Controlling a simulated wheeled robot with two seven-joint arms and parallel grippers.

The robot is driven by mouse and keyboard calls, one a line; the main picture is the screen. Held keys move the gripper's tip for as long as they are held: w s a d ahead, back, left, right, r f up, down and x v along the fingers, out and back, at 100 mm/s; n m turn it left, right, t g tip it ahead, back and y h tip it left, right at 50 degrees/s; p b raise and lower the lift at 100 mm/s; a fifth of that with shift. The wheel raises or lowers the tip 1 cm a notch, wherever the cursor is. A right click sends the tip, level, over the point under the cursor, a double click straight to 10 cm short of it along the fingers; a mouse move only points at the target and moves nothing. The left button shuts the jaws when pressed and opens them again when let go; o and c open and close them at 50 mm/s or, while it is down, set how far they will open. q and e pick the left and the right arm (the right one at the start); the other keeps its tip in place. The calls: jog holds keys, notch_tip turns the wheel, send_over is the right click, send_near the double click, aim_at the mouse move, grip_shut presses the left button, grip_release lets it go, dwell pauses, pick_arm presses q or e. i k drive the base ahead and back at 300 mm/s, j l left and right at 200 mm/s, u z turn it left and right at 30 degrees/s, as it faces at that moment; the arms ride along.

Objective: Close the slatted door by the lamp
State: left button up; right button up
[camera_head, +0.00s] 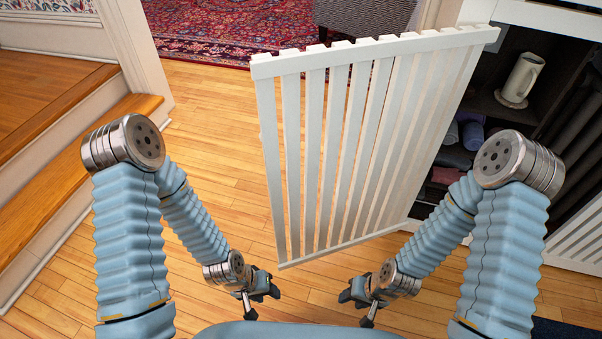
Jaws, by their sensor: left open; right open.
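A white slatted door (318,155) stands open in the middle of the view, swung out from the dark cabinet (490,105) on the right. Its right edge is at the cabinet and its free edge points left over the floor. My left gripper (250,308) is open and empty, low in front of the door's lower left corner. My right gripper (362,314) is open and empty, low in front of the door's bottom edge. Neither gripper appears to touch the door. No lamp is clearly in view.
The cabinet holds a white jug-like object (521,80) and folded cloths (455,157). Another white slatted panel (582,240) is at the right edge. Wooden stairs (60,165) rise at the left. A red patterned rug (220,25) and a grey upholstered seat (365,15) are behind. Floor left of the door is clear.

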aim_at(445, 61)
jog(key=j+z, duration=0.35)
jog(key=j, duration=0.2)
jog(key=j+z, duration=0.4)
jog(key=j, duration=0.15)
jog(key=k+j+z, duration=0.15)
jog(key=j+z, duration=0.2)
jog(key=j, duration=0.15)
jog(key=k+j+z, duration=0.15)
jog(key=j+z, duration=0.25)
jog(key=i+j+z, duration=0.15)
jog(key=j+z, duration=0.3)
jog(key=j, duration=0.25)
jog(key=j+z, duration=0.4)
jog(key=j, duration=0.25)
jog(key=j+z, duration=0.45)
jog(key=j, duration=0.3)
jog(key=k+j+z, duration=0.1)
jog(key=k, duration=0.1)
